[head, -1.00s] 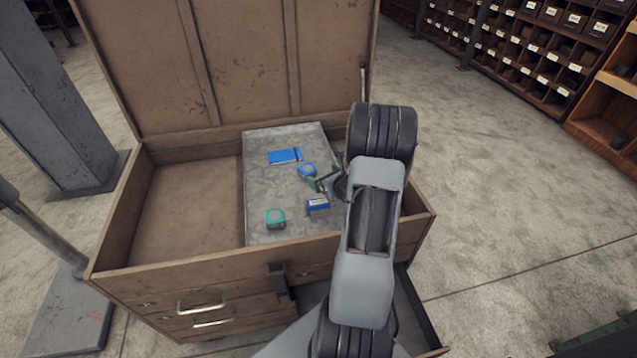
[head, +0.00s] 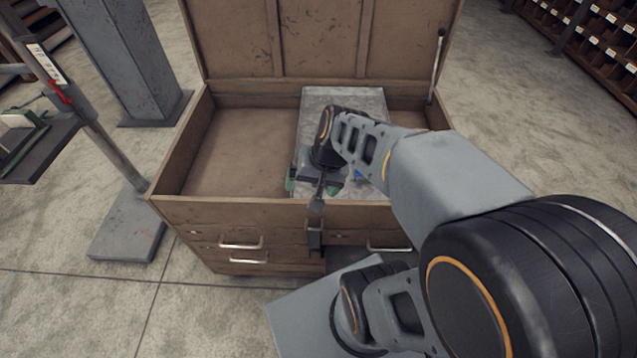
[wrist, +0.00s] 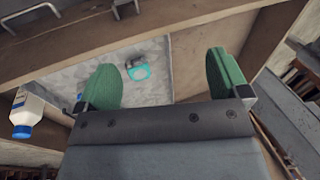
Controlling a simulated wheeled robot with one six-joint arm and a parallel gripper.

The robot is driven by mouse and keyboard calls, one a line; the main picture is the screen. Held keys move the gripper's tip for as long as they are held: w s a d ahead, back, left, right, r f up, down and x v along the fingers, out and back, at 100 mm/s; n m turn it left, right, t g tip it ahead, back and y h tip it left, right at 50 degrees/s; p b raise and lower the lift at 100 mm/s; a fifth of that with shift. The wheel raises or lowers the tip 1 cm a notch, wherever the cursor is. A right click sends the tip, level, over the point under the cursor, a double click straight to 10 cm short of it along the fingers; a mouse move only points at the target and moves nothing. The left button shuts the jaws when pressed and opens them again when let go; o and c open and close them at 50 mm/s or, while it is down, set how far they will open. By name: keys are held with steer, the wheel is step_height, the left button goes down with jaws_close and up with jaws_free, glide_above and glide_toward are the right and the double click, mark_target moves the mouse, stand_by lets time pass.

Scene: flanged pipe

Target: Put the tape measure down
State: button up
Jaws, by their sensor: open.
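In the wrist view, the teal tape measure (wrist: 139,72) lies on the grey panel (wrist: 160,58) in the chest, seen between my two green finger pads. My gripper (wrist: 165,79) is open, and the tape measure appears beyond the pads, touching neither. In the head view my gripper (head: 311,187) points down over the near part of the grey panel (head: 345,95), close to the chest's front wall. There my gripper and wrist hide the tape measure.
The wooden chest (head: 240,212) has a raised lid behind and a front wall near my gripper. Its left compartment (head: 240,150) is empty. A grey post (head: 120,60) rises at left.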

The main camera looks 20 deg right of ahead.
steer(key=n+h, duration=0.1)
steer(key=s+r+n+h, duration=0.1)
steer(key=n, duration=0.1)
steer(key=s+r+n+h, duration=0.1)
steer(key=shift+s+d+n+t, duration=0.15)
steer(key=shift+d+n+t, duration=0.15)
steer(key=shift+t, duration=0.1)
